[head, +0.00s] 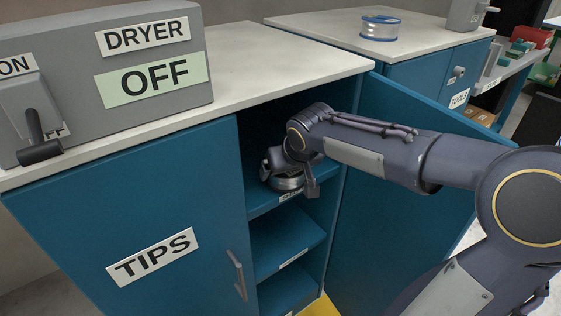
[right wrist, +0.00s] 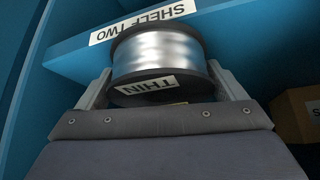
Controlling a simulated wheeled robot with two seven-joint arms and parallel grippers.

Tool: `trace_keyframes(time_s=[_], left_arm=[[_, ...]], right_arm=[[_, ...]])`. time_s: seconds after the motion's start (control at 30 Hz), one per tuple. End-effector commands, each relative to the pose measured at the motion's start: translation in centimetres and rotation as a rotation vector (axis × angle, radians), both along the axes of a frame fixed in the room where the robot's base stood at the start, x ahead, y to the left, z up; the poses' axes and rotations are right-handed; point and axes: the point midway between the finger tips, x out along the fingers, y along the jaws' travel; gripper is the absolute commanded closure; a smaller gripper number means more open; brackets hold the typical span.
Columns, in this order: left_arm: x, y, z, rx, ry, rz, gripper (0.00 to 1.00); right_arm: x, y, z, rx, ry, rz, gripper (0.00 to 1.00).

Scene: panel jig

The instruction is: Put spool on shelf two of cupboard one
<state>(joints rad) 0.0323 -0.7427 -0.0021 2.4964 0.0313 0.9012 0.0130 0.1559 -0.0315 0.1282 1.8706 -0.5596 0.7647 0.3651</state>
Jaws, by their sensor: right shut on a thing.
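My right gripper (head: 290,178) reaches into the open blue cupboard (head: 335,215) below the dryer counter. It is shut on a spool (head: 287,183), which has dark flanges and shiny silver wire. In the right wrist view the spool (right wrist: 158,52) sits between the two fingers (right wrist: 160,85), and a THIN label shows upside down on its near flange. The edge of the shelf marked SHELF TWO (right wrist: 145,22) is right beside the spool there. I cannot tell whether the spool touches the shelf (head: 268,204). My left gripper is not in view.
An open door (head: 380,130) stands right of the opening, behind my right arm. The TIPS door (head: 150,240) is left of it. Lower shelves (head: 285,245) look bare. Another spool (head: 380,27) stands on the back counter. A brown box (right wrist: 298,112) shows at the wrist view's right.

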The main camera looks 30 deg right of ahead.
Motion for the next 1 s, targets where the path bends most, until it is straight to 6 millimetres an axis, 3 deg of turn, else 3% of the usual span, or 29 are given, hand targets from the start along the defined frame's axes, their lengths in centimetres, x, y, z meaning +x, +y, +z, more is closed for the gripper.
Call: trace_keyframes(time_s=[0.3,0.77,0.8,0.87,1.0], left_arm=[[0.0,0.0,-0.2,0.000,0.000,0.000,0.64],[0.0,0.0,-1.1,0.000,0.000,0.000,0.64],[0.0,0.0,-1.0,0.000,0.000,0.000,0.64],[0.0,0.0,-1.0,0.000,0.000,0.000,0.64],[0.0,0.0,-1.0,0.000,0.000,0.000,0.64]], right_arm=[[4.2,-0.8,0.1,0.001,-0.004,0.000,0.47],[3.9,-0.7,-1.0,0.000,-0.004,0.001,0.47],[3.9,-0.7,-1.0,0.001,-0.001,0.001,0.06],[3.9,-0.7,-1.0,0.001,-0.001,0.001,0.00],[3.9,-0.7,-1.0,0.001,-0.001,0.001,0.00]])
